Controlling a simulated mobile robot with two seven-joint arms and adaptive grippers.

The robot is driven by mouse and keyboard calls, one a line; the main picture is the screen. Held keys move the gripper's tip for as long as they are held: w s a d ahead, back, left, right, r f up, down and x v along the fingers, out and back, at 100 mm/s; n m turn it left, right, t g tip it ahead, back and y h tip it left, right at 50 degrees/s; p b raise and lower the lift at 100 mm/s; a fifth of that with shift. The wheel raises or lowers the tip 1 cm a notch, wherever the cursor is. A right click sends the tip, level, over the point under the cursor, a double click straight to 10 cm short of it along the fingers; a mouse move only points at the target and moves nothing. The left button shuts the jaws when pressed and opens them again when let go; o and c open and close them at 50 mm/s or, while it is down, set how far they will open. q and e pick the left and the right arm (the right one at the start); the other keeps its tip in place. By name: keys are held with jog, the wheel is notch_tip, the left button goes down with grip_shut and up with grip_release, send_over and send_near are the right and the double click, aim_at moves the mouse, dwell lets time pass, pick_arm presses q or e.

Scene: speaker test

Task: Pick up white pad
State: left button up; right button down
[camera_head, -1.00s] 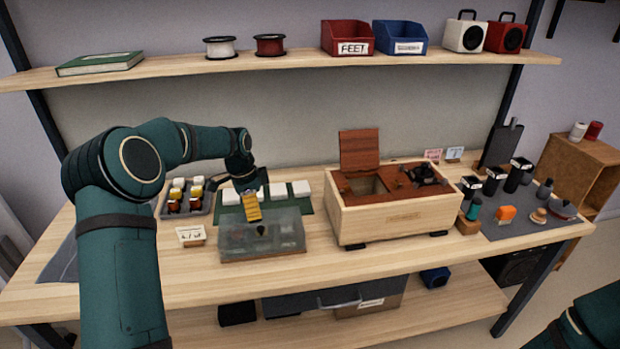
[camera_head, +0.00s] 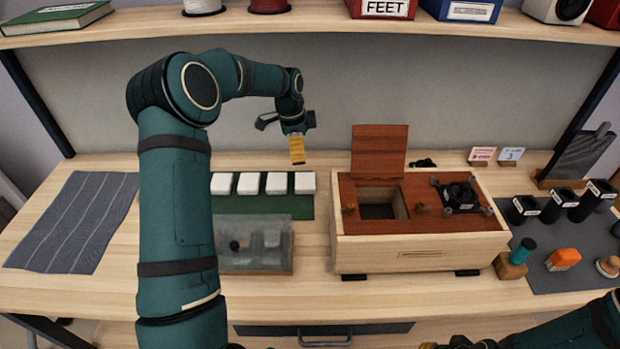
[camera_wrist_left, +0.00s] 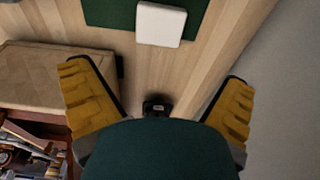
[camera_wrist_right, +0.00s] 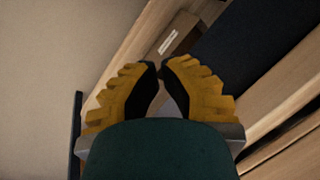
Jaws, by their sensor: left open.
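Several white pads stand in a row on a green mat (camera_head: 260,207); the rightmost white pad (camera_head: 305,183) is at the mat's right end. One white pad (camera_wrist_left: 160,25) on the green mat (camera_wrist_left: 107,12) shows at the top of the left wrist view. My left gripper (camera_head: 297,150) is open and empty, raised above and behind the right end of the row, not touching a pad. My right gripper (camera_wrist_right: 160,68) has its fingertips almost together with nothing between them; in the head view only a bit shows at the bottom edge.
A clear-covered box (camera_head: 258,262) stands in front of the mat. A wooden box (camera_head: 400,250) with its lid raised stands to the right. A striped cloth (camera_head: 75,225) lies at the left. A shelf (camera_head: 280,32) with bins runs above.

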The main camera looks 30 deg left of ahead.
pick_arm(q)
jog(key=b, duration=0.1)
send_over(305, 180)
jog(key=f, duration=0.7)
jog(key=shift+s+a+f, duration=0.1)
jog(key=shift+s+a, duration=0.05)
jog(key=shift+a, duration=0.05)
jog(key=shift+w+d+f+b, duration=0.1)
jog(key=shift+f+b, duration=0.35)
jog(key=shift+f, duration=0.9)
jog(key=shift+w+d+f+b, duration=0.1)
jog(key=shift+f+b, duration=0.3)
jog(key=shift+f, duration=0.9)
jog(key=c, duration=0.6)
